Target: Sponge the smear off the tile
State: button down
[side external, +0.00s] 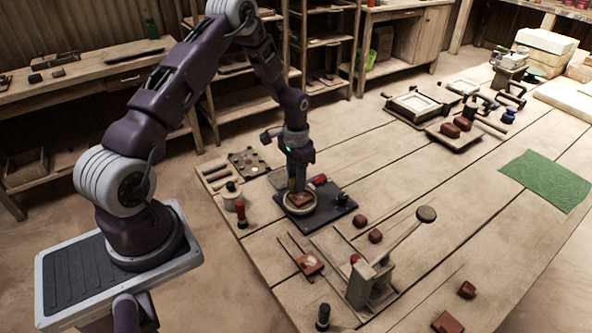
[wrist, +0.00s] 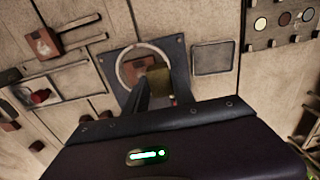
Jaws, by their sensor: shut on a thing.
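My gripper (side external: 300,180) points down over a round pale dish (side external: 287,211) on a dark square board (side external: 330,211). It is shut on an olive-yellow sponge (wrist: 158,80), held over the right part of the dish in the wrist view; the fingers hide part of it. Whether the sponge touches anything below is unclear. A reddish-brown patch (side external: 302,200) shows within the dish in the side view. A red-brown tile (side external: 309,263) with a pale mark lies on the wooden slide left of the lever press; this tile is also in the wrist view (wrist: 43,43).
The lever press (side external: 370,280), its long handle raised, stands in front of the board. Brown blocks (side external: 375,236) lie near it. A red-bodied tool (side external: 241,214) stands left of the board. A green cloth (side external: 548,180) lies at the right.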

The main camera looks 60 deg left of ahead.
jog(key=shift+d+f, duration=0.15)
jog(key=shift+d, duration=1.35)
jog(key=shift+d+f, duration=0.15)
jog(key=shift+d, duration=1.35)
jog(key=a, duration=0.5)
jog(key=shift+a, duration=0.35)
jog(key=shift+a+r, duration=0.15)
jog(key=shift+a, duration=0.1)
jog(key=shift+d+r, duration=0.1)
jog(key=shift+r, duration=3.8)
